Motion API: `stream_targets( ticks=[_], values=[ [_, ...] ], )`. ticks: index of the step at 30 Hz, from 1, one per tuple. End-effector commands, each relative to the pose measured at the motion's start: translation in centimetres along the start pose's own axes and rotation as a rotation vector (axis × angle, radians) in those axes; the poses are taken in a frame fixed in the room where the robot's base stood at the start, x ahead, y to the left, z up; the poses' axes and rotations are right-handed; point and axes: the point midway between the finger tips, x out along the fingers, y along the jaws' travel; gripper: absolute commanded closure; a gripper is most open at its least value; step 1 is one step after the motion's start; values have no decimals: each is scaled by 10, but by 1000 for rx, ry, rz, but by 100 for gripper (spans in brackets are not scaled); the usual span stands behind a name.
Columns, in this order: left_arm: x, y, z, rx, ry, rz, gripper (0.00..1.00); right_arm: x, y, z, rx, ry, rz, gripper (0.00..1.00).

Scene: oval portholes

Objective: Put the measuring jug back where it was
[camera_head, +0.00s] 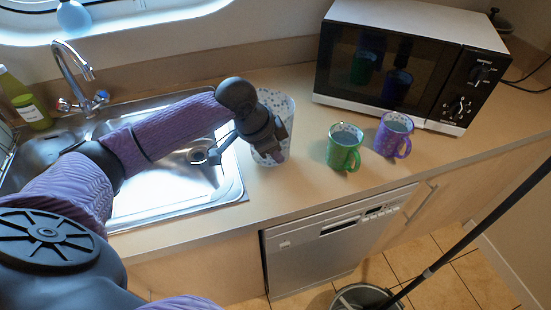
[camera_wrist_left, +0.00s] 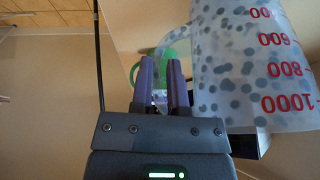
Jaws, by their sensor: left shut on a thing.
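The measuring jug (camera_head: 284,106) is pale and translucent with dark spots. In the head view it is on the counter side just right of the sink, partly hidden by my left gripper (camera_head: 274,152). In the left wrist view the jug (camera_wrist_left: 235,75) fills the right side, with red numbers up to 1000. My left gripper (camera_wrist_left: 162,80) is shut on the jug's clear handle, whose curve shows around the fingers. The jug looks about upright. I cannot tell whether its base touches the counter. My right gripper is not in view.
A green mug (camera_head: 343,148) and a purple mug (camera_head: 393,134) stand right of the jug, before the microwave (camera_head: 390,62). The steel sink (camera_head: 165,190) lies left. A green bottle (camera_head: 28,108) stands at far left. Bare counter (camera_head: 220,228) lies in front.

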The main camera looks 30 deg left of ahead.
Motion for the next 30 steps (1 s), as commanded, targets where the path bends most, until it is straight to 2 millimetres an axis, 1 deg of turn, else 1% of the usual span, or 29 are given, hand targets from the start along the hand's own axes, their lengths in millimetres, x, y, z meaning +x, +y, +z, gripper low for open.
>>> stream_targets(
  ticks=[1,3,11,12,14,15,17,26,29,30],
  values=[
    [12,2,5,-1,-3,2,100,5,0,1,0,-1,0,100],
    [17,2,8,0,-1,1,100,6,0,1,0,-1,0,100],
    [17,2,7,0,-1,0,100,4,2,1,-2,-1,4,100],
    [18,2,8,0,-1,1,79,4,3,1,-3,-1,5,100],
    [18,2,8,1,-1,1,66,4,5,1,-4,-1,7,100],
    [17,2,8,1,-1,1,58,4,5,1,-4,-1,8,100],
    [17,2,7,1,-1,0,45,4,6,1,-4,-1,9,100],
    [15,2,6,1,0,-1,45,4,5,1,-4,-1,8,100],
    [-4,1,5,1,1,-3,45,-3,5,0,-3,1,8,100],
    [-16,1,5,2,-1,-4,45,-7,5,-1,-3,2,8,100]
  ],
)
